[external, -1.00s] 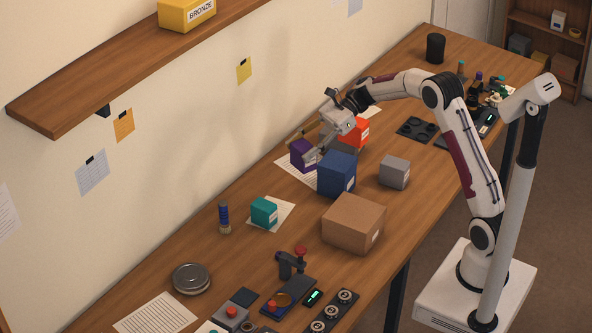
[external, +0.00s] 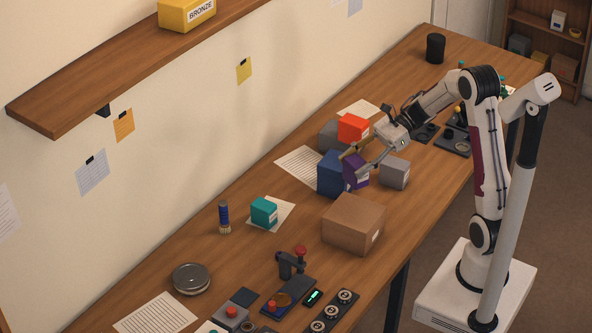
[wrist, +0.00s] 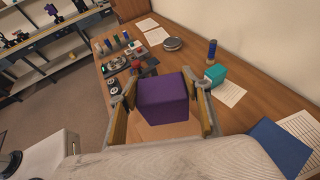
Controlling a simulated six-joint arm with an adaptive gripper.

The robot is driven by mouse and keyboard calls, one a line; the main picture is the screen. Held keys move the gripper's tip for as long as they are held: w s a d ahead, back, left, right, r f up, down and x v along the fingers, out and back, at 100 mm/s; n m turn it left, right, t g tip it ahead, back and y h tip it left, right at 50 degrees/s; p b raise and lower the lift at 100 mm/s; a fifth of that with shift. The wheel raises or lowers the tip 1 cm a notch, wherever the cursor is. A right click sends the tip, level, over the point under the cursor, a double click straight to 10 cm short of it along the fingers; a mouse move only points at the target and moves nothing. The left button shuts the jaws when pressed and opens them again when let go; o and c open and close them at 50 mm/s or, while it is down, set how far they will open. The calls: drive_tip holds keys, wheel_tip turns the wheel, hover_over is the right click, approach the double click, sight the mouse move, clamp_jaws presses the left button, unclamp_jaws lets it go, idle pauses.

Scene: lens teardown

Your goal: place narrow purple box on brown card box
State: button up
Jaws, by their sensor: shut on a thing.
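The narrow purple box (external: 355,171) is between the fingers of my gripper (external: 358,161), which is shut on it. In the external view it shows in front of the right side of the blue box (external: 334,174), beyond the brown card box. In the wrist view the purple box (wrist: 163,98) sits between both fingers and hides most of what is below it. The brown card box (external: 352,224) stands on the table, its top bare. A strip of brown (wrist: 165,130) shows below the purple box in the wrist view.
A grey box (external: 394,172) stands just right of the purple box. An orange-red box (external: 353,128) is behind, by a darker grey one (external: 330,136). A teal box (external: 264,212) stands left of the brown box. A joystick device (external: 292,262) is in front.

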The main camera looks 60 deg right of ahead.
sight(352, 186)
drive_tip(key=shift+s+a+f, duration=0.25)
drive_tip(key=shift+s, duration=0.15)
drive_tip(key=shift+f, duration=3.1)
drive_tip(key=shift+f, duration=1.9)
drive_tip(key=shift+f, duration=0.1)
drive_tip(key=o, duration=1.2)
drive_tip(key=shift+c, duration=0.2)
